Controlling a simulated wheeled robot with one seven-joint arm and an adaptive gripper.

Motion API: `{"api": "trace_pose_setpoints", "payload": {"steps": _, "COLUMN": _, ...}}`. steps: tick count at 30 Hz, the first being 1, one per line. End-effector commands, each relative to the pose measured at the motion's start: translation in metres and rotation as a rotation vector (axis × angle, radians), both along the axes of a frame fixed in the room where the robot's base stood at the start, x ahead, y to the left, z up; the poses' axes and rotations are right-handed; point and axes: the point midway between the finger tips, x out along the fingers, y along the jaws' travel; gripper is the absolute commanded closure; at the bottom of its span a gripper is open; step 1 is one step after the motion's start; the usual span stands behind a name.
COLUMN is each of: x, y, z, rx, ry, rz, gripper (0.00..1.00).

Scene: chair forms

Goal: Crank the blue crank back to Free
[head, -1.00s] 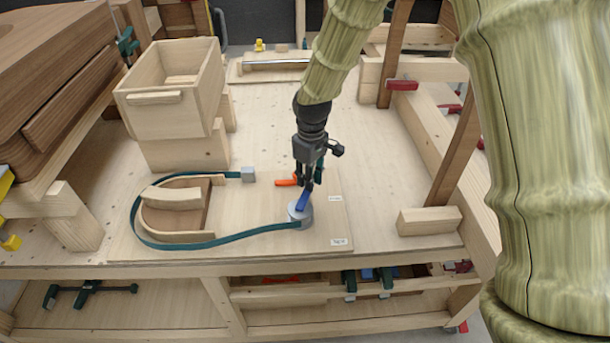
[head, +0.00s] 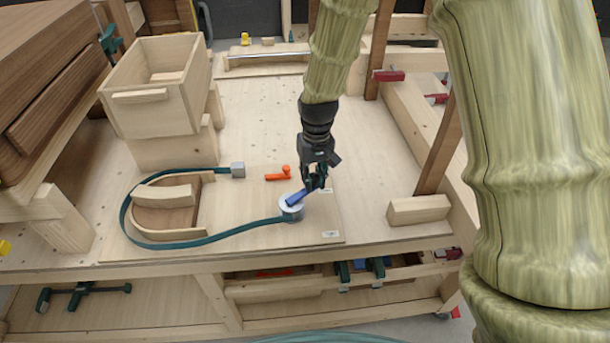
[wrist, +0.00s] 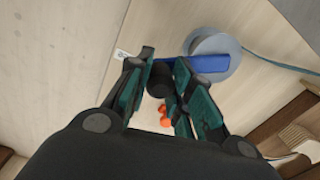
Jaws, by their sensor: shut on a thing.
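The blue crank (head: 299,195) is a blue arm on a pale round drum (head: 291,209) on the wooden board. Its arm points up and to the right from the drum in the head view. My gripper (head: 316,182) is shut on the crank's handle end, at the right of the drum. In the wrist view, the blue arm (wrist: 207,64) runs from the grey drum (wrist: 222,45) to a dark knob (wrist: 160,78) between my fingers (wrist: 162,88). A green strap (head: 215,238) runs from the drum around a curved wooden form (head: 165,215) to a grey block (head: 238,170).
An orange lever (head: 280,174) lies just behind the crank. Small white labels sit on the board's right side, one at its front corner (head: 331,234); their text is too small to read. A loose wood block (head: 418,210) lies at right, an open wooden box (head: 155,85) at back left.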

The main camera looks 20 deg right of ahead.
Motion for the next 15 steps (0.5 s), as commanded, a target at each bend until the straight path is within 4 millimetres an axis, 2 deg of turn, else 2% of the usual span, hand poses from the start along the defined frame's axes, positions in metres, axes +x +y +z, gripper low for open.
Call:
{"api": "trace_pose_setpoints", "payload": {"steps": 13, "x": -0.0006, "y": -0.0019, "z": 0.0006, "rx": 0.000, "ry": -0.001, "rz": -0.012, "gripper": 1.00}}
{"api": "trace_pose_setpoints", "payload": {"steps": 14, "x": -0.0006, "y": -0.0020, "z": 0.0006, "rx": 0.000, "ry": -0.001, "rz": -0.012, "gripper": 0.74}}
{"api": "trace_pose_setpoints", "payload": {"steps": 15, "x": -0.0006, "y": -0.0019, "z": 0.0006, "rx": 0.000, "ry": -0.001, "rz": -0.012, "gripper": 0.67}}
